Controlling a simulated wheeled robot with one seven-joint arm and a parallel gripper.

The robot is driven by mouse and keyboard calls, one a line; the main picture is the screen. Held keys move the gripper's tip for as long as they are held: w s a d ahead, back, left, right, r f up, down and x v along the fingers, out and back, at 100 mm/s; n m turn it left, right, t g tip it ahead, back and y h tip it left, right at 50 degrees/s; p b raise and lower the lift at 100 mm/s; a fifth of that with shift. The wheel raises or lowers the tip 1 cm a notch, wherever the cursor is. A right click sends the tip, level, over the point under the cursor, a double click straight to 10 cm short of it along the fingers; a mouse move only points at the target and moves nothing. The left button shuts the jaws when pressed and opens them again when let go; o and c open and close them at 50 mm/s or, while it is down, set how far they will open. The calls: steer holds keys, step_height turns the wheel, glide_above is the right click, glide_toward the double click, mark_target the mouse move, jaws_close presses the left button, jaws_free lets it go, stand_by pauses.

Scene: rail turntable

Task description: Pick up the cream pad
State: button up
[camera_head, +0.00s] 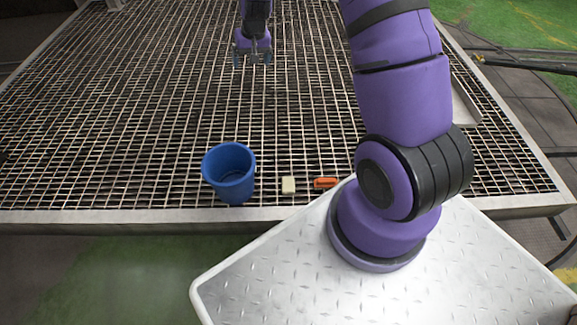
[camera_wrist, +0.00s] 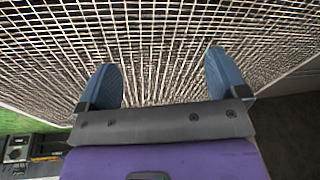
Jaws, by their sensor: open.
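The cream pad (camera_head: 289,185) is a small pale block lying on the metal grating near its front edge, between the blue bucket and an orange item. My gripper (camera_head: 252,60) is far behind it, near the top of the head view, over the grating. In the wrist view my gripper (camera_wrist: 166,85) shows two blue fingers spread wide with nothing between them. The cream pad does not show in the wrist view.
A blue bucket (camera_head: 230,174) stands just left of the cream pad. An orange item (camera_head: 326,183) lies close to its right. The grating (camera_head: 130,110) is otherwise mostly clear. My arm's base stands on a metal plate at right front.

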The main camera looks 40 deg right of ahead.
step_height(320, 180, down, 11)
steer(key=w+d, duration=0.1)
steer(key=d, duration=0.1)
steer(key=m+g, duration=0.3)
glide_above(288, 184)
step_height(288, 184, down, 39)
steer(key=shift+h, duration=0.3)
steer(key=shift+d+f, duration=0.15)
steer(key=shift+f, duration=5.2)
steer(key=c, duration=1.1)
steer(key=shift+r, duration=0.15)
